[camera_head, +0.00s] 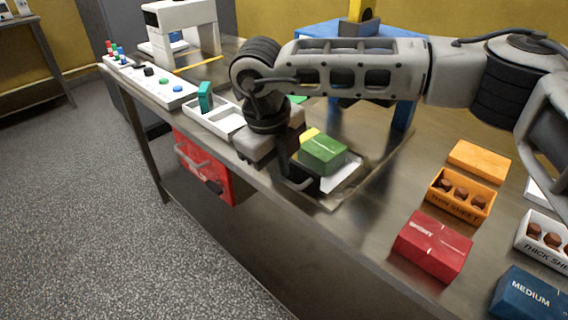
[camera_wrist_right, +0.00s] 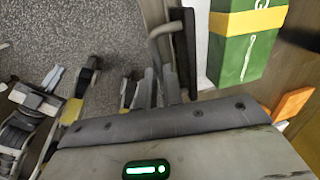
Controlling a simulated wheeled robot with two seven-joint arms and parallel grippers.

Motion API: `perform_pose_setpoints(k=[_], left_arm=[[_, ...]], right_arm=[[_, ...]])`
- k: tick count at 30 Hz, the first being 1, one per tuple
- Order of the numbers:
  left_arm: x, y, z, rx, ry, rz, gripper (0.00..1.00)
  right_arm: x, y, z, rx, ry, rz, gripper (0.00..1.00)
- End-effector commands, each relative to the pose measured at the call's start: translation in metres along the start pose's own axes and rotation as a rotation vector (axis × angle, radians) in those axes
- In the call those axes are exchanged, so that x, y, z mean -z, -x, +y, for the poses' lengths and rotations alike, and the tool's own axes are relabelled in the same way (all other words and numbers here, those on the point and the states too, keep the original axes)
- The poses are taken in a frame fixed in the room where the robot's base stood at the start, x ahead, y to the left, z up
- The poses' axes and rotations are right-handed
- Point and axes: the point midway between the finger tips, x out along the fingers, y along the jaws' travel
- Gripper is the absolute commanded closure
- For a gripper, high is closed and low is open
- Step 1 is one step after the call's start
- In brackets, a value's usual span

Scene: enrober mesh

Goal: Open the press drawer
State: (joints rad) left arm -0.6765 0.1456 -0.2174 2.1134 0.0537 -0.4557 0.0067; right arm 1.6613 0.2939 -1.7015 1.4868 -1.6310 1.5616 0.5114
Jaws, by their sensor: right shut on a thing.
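The press drawer (camera_head: 328,204) looks like a flat metal tray below the blue press (camera_head: 322,30), reaching toward the table's front edge. A green box with a yellow band (camera_head: 325,153) sits above it on a white piece (camera_head: 346,178); the box also shows in the right wrist view (camera_wrist_right: 240,45). My right gripper (camera_head: 291,178) points down at the front edge, left of the box. It is shut on what seems to be the drawer's grey handle (camera_wrist_right: 164,30), which is mostly hidden in the head view. My left gripper is not in view.
A red unit with a grey handle (camera_head: 218,172) hangs under the table edge. A white tray (camera_head: 196,117) lies left of my gripper. An orange chocolate box (camera_head: 461,207), red box (camera_head: 433,245) and blue box (camera_head: 528,296) stand at right. Floor in front is clear.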

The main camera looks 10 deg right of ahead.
Motion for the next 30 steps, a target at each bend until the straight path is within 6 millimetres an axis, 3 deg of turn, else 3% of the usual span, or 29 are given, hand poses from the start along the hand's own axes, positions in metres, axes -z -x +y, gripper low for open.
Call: perform_pose_setpoints(k=[1, 4, 13, 17, 20, 30], left_arm=[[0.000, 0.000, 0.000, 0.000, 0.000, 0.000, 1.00], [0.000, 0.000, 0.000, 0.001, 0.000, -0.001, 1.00], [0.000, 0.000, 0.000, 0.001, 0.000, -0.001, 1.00], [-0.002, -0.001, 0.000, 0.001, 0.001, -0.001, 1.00], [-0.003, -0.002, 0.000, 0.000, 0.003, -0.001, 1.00], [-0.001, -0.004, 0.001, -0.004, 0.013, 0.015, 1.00]], right_arm=[[-0.001, 0.002, -0.002, 0.003, -0.002, -0.002, 1.00], [-0.001, 0.002, -0.002, 0.003, -0.003, -0.002, 0.69], [0.000, 0.002, -0.002, 0.003, -0.002, -0.001, 0.69], [-0.001, 0.011, -0.002, 0.003, -0.002, -0.002, 0.69], [-0.001, 0.028, -0.002, 0.004, -0.001, -0.005, 0.69], [-0.001, 0.110, -0.001, 0.005, -0.001, -0.005, 0.69]])
